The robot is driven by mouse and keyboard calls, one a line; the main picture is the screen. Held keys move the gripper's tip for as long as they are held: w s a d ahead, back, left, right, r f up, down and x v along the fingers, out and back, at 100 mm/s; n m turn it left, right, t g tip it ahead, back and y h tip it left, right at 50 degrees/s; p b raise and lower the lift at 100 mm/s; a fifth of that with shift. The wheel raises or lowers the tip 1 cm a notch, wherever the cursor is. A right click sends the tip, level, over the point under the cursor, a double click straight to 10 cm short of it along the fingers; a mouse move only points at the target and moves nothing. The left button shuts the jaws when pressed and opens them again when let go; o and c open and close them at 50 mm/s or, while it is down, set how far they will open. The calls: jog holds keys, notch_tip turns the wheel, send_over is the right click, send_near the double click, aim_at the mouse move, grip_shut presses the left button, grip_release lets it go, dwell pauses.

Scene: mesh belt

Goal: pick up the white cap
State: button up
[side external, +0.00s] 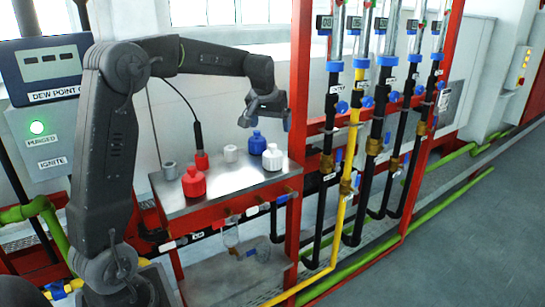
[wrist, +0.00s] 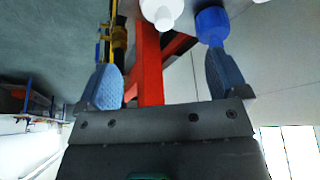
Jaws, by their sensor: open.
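The white cap (side external: 272,159) stands upright near the right end of the metal table in the side external view. Part of it shows at the top edge of the wrist view (wrist: 162,12), between the lines of my two fingers. My gripper (side external: 265,122) is above the table, over the blue cap and the white cap, with its fingers spread and nothing between them. In the wrist view my gripper (wrist: 160,65) also shows open, and the white cap lies beyond the fingertips, apart from them.
A blue cap (side external: 257,143) stands close behind the white one; in the wrist view it (wrist: 212,24) appears by the right fingertip. A red cap (side external: 193,182), grey pieces (side external: 231,153) and a red piece with a cable (side external: 201,161) share the table. A red post (side external: 299,100) rises at the right.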

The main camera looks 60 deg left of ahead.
aim_at(272, 146)
jog(key=x, duration=0.6)
jog(key=shift+f, duration=0.35)
jog(key=shift+s+x, duration=0.2)
jog(key=shift+x, duration=1.15)
jog(key=shift+s+x, duration=0.25)
jog(key=shift+x, duration=1.1)
jog(key=shift+f, duration=0.15)
jog(key=c, duration=1)
jog(key=shift+o, duration=0.2)
